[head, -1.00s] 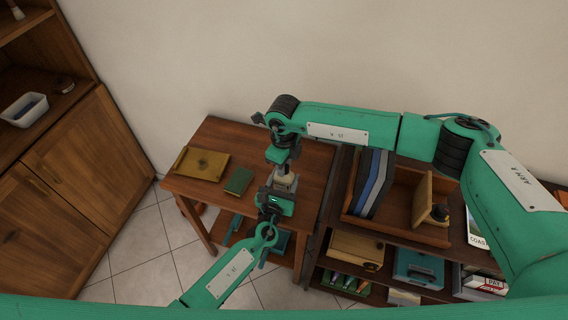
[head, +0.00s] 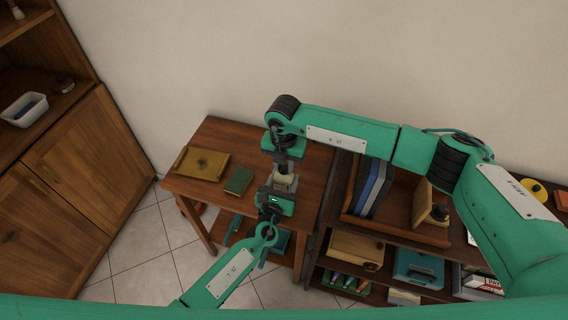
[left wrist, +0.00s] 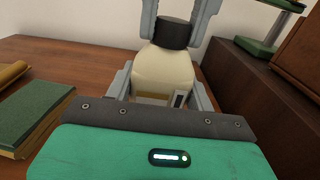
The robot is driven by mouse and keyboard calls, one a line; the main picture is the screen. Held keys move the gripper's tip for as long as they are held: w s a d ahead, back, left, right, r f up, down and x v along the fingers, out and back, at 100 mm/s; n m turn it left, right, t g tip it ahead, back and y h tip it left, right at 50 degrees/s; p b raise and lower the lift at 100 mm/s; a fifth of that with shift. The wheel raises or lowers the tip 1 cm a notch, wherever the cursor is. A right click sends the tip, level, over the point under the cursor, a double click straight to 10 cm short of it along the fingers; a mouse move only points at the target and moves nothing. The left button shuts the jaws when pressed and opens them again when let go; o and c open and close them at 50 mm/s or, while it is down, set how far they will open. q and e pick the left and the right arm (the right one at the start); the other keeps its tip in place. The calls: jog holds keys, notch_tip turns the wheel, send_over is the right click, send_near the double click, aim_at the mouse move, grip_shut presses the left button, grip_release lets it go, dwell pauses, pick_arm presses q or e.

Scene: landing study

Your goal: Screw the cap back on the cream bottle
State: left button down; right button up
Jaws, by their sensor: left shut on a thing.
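The cream bottle (left wrist: 163,72) stands upright on the wooden side table, with a pale label low on its front. It also shows small in the head view (head: 284,183). My left gripper (head: 280,191) is shut on the bottle's lower body, with one finger on each side. The black cap (left wrist: 172,33) sits at the top of the bottle, above its neck; I cannot tell how tightly it is seated. My right gripper (head: 282,163) points down from above, its fingers on either side of the cap. Whether they touch the cap is unclear.
A green book (head: 239,181) and a wooden tray (head: 203,164) lie left of the bottle on the table (head: 225,137). To the right, a shelf unit holds upright folders (head: 373,183) and boxes. A wooden cabinet (head: 75,190) stands at the far left.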

jog(key=o, duration=0.4)
jog(key=shift+c, duration=0.2)
jog(key=shift+r, duration=0.1)
jog(key=shift+r, duration=2.15)
jog(key=shift+c, duration=0.3)
jog(key=n, duration=0.2)
jog(key=r+n, duration=0.1)
jog(key=n, duration=0.3)
jog(key=shift+r, duration=0.35)
jog(key=n, duration=0.2)
jog(key=r+n, duration=0.1)
jog(key=n, duration=0.4)
jog(key=shift+r, duration=0.4)
jog(key=shift+f, duration=4)
